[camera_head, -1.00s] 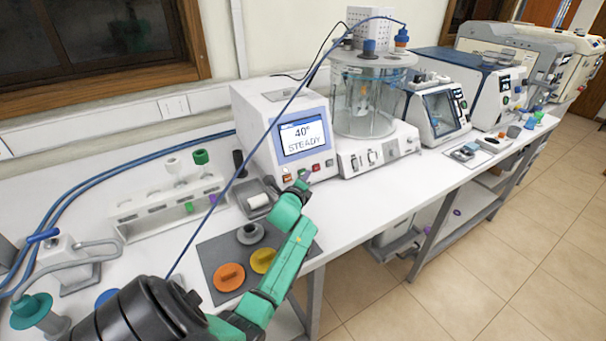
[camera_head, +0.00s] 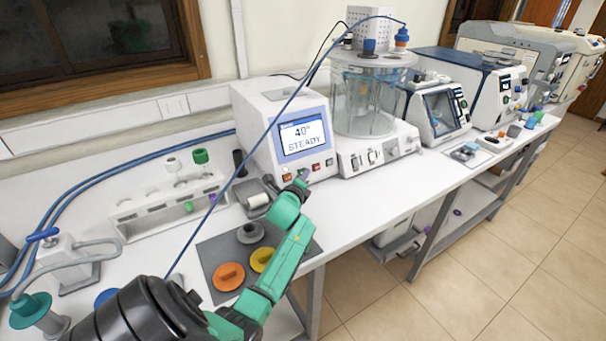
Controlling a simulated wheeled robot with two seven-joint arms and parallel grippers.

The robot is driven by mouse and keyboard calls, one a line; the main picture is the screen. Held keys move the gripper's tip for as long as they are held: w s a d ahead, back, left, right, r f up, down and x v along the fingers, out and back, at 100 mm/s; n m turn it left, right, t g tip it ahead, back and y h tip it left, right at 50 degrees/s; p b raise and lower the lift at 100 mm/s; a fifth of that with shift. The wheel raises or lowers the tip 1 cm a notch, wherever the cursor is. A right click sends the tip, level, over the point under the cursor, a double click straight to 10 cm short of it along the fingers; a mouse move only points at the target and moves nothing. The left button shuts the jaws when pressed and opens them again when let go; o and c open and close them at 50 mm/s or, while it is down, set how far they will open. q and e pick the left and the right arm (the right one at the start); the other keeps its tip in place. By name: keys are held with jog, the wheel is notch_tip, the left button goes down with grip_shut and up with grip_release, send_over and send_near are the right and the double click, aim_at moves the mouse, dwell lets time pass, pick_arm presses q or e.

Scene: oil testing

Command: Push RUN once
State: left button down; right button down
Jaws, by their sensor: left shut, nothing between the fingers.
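The white tester (camera_head: 262,128) stands on the bench with a lit screen (camera_head: 302,136) reading "40° STEADY". My right gripper is not in view.
A glass bath (camera_head: 364,105) stands right of the tester. A blue cable (camera_head: 236,172) hangs across in front. A grey mat (camera_head: 219,258) with orange and yellow caps lies beside my arm. A white tube rack (camera_head: 168,210) stands to the left.

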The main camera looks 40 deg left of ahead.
pick_arm(q)
jog(key=shift+w+a+f, duration=0.15)
jog(key=shift+a, duration=0.3)
dwell(0.6)
dwell(0.4)
jog(key=shift+s+d+r, duration=0.25)
jog(key=shift+d+r, duration=0.05)
jog(key=shift+d, duration=0.4)
jog(key=shift+d+p, duration=0.1)
jog(key=shift+p, duration=0.2)
jog(key=shift+d+r, duration=0.15)
jog(key=shift+d, duration=0.1)
jog(key=d, duration=0.1)
jog(key=s+d+r+p, duration=0.1)
jog(key=d, duration=0.1)
jog(key=shift+s+d+r+p, duration=0.15)
jog(key=shift+d+r+p, duration=0.1)
jog(key=shift+d+p, duration=0.15)
